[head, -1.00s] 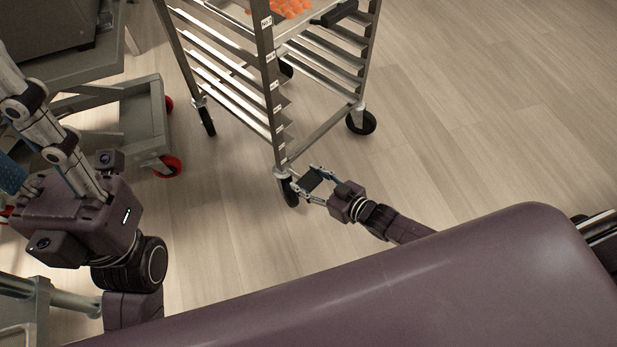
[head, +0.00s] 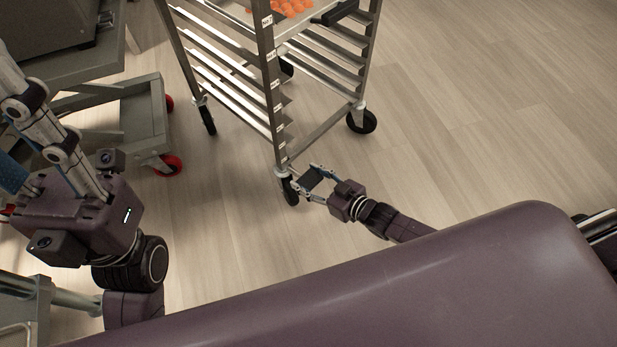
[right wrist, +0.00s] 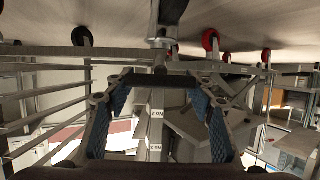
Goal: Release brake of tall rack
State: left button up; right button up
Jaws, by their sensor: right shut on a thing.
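The tall rack (head: 273,105) is a silver frame with tray rails, standing at the top middle of the head view. Its nearest black caster (head: 290,190) is at the foot of the front post. My right gripper (head: 307,179) is beside that caster, low over the floor. Its fingers are spread around a dark flat brake pedal (head: 313,178) and shut on it. In the right wrist view the pedal (right wrist: 163,82) shows as a dark bar between the blue-padded fingers, under the caster (right wrist: 160,30). My left gripper (head: 35,130) is at the left; its fingertips are cut off.
A grey cart (head: 140,125) with red casters stands at the left. A tray of orange pieces (head: 290,8) sits on the rack. The rack's other casters (head: 361,121) rest on the floor. The wooden floor (head: 480,130) to the right is clear.

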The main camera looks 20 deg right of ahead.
jog(key=shift+w+a+r, duration=0.15)
jog(key=shift+w+r, duration=0.25)
jog(key=shift+r, duration=0.25)
jog(key=o, duration=1.6)
jog(key=shift+c, duration=0.2)
jog(key=shift+o, duration=0.8)
jog(key=shift+s+f, duration=0.2)
jog(key=shift+f, duration=0.05)
jog(key=shift+s, duration=0.2)
jog(key=v, duration=1.1)
jog(key=shift+s+d, duration=0.2)
jog(key=shift+d, duration=0.1)
jog(key=shift+r, duration=0.1)
